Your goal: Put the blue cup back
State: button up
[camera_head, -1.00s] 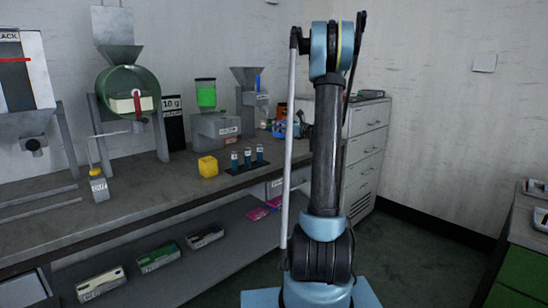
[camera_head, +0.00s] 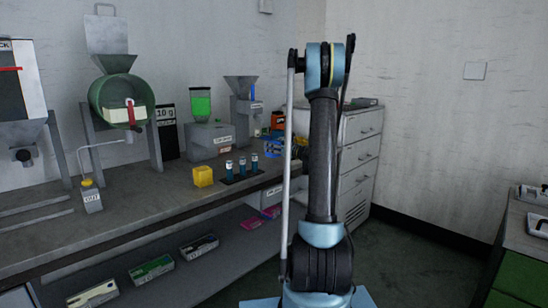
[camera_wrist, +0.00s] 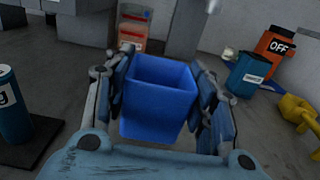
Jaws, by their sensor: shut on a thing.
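The blue cup (camera_wrist: 158,95) is a square, open-topped blue container in the middle of the wrist view, and its inside looks empty. My gripper (camera_wrist: 160,92) is shut on it, with a finger on its left and right sides. In the head view my gripper (camera_head: 273,149) is small and partly hidden by my arm, over the far right part of the bench. The cup's underside is hidden, so I cannot tell whether it touches the bench.
Near the cup are a labelled blue container (camera_wrist: 249,74), an orange OFF block (camera_wrist: 276,50) and a yellow object (camera_wrist: 297,112). Drawers (camera_head: 362,155) stand right.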

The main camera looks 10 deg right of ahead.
jog(key=shift+f, duration=2)
jog(key=shift+f, duration=0.1)
jog(key=o, duration=1.1)
